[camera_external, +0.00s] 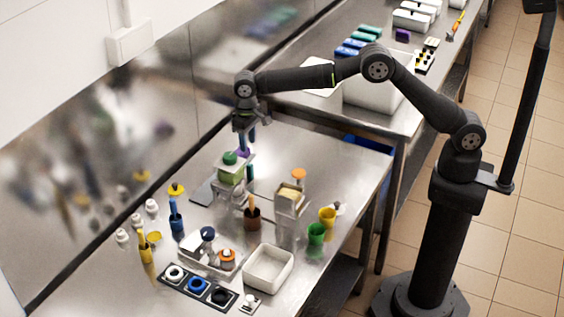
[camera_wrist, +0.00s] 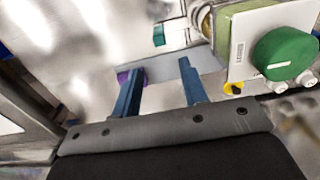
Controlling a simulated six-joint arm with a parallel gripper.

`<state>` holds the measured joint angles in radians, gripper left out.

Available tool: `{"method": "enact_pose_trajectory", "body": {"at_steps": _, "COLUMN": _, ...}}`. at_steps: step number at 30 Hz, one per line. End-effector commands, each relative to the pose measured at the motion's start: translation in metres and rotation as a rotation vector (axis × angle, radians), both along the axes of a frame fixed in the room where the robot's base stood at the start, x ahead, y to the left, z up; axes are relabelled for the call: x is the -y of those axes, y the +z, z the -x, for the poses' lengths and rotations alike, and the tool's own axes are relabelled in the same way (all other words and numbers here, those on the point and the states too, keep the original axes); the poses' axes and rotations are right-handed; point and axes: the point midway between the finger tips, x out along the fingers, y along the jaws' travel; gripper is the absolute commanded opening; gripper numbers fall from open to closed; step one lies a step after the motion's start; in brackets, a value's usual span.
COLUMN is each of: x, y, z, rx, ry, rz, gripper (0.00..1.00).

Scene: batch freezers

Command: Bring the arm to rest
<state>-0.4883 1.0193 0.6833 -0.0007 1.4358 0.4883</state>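My gripper (camera_external: 246,139) hangs from the raised arm over the back part of the steel table (camera_external: 330,165), just behind and right of a green-topped machine (camera_external: 231,173). In the wrist view, the two blue fingers of my gripper (camera_wrist: 160,72) stand apart with nothing held between them. The green round cap of the machine (camera_wrist: 286,54) lies to the right of the fingers. A small purple thing (camera_wrist: 123,77) shows beside the left finger; I cannot tell its distance from the finger.
Yellow (camera_external: 327,216) and green (camera_external: 316,234) cups, a white tray (camera_external: 267,280) and a dark holder of rings (camera_external: 197,287) are nearer the front. A white bin (camera_external: 375,98) stands on the back table.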

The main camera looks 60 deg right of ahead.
Motion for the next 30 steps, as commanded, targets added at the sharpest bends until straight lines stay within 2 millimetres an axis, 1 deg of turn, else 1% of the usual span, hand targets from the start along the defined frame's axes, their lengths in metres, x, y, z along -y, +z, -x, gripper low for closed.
{"method": "enact_pose_trajectory", "body": {"at_steps": 1, "x": 0.0, "y": 0.011, "z": -0.001, "rx": 0.004, "ry": 0.0, "rz": -0.002, "gripper": 0.4}}
{"method": "enact_pose_trajectory", "body": {"at_steps": 6, "x": 0.0, "y": 0.045, "z": -0.001, "rx": 0.004, "ry": 0.0, "rz": -0.002, "gripper": 0.4}}
{"method": "enact_pose_trajectory", "body": {"at_steps": 7, "x": 0.0, "y": 0.051, "z": -0.001, "rx": 0.005, "ry": 0.0, "rz": -0.002, "gripper": 0.4}}
{"method": "enact_pose_trajectory", "body": {"at_steps": 8, "x": 0.0, "y": 0.05, "z": 0.0, "rx": 0.001, "ry": 0.0, "rz": 0.0, "gripper": 0.4}}
{"method": "enact_pose_trajectory", "body": {"at_steps": 9, "x": 0.0, "y": 0.036, "z": 0.001, "rx": -0.004, "ry": 0.0, "rz": 0.002, "gripper": 0.4}}
{"method": "enact_pose_trajectory", "body": {"at_steps": 30, "x": 0.0, "y": -0.106, "z": 0.001, "rx": -0.006, "ry": 0.0, "rz": 0.002, "gripper": 0.4}}
